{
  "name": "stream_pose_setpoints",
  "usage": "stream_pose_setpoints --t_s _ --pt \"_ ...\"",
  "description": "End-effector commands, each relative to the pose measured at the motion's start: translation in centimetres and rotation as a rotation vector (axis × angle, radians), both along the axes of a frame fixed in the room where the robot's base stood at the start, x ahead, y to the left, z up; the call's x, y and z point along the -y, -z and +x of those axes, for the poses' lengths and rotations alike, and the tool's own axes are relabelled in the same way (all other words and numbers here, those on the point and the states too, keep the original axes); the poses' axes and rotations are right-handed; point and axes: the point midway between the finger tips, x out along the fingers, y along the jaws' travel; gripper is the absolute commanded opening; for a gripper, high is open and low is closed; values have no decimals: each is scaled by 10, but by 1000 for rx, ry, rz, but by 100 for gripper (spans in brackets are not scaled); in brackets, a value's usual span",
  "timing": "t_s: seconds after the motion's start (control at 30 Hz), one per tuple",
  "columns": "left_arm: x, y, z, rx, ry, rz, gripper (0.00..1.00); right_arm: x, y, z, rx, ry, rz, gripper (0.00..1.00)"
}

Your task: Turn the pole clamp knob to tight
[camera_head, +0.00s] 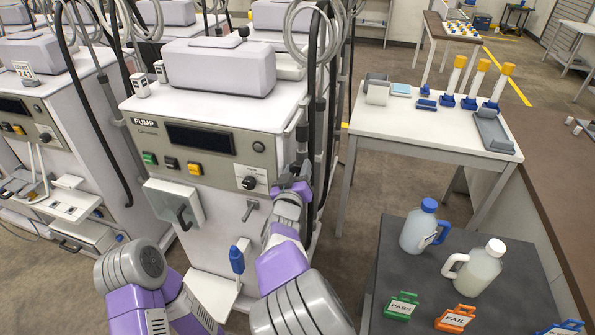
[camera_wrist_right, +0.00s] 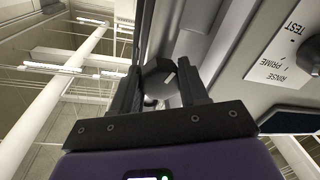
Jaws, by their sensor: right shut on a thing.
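My right gripper (camera_head: 294,186) is at the right front edge of the pump machine (camera_head: 200,150), beside its control panel. In the right wrist view, the two dark fingers of this gripper (camera_wrist_right: 158,92) stand on either side of a dark round knob (camera_wrist_right: 156,70) with a pale mark on its face. The gripper is shut on this knob. In the head view the gripper and wrist mostly hide the knob. My left arm shows at the lower left, but its gripper is not in view.
The panel's black selector knob (camera_head: 249,182) is just left of my right gripper; its TEST, RINSE, PRIME label (camera_wrist_right: 281,58) shows in the wrist view. Dark hoses hang close by. A dark table (camera_head: 400,255) with jugs and PASS and FAIL tags stands at the right.

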Motion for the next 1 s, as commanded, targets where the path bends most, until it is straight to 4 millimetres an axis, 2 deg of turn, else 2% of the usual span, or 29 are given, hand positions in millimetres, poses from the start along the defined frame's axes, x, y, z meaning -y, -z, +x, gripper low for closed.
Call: stream_pose_setpoints --t_s 0.6,1.0 --pt "0 29 0 0 0 0 59 -1 3 0 129 -1 403 13" --pt "0 38 0 0 0 0 59 -1 2 0 171 -2 537 13"
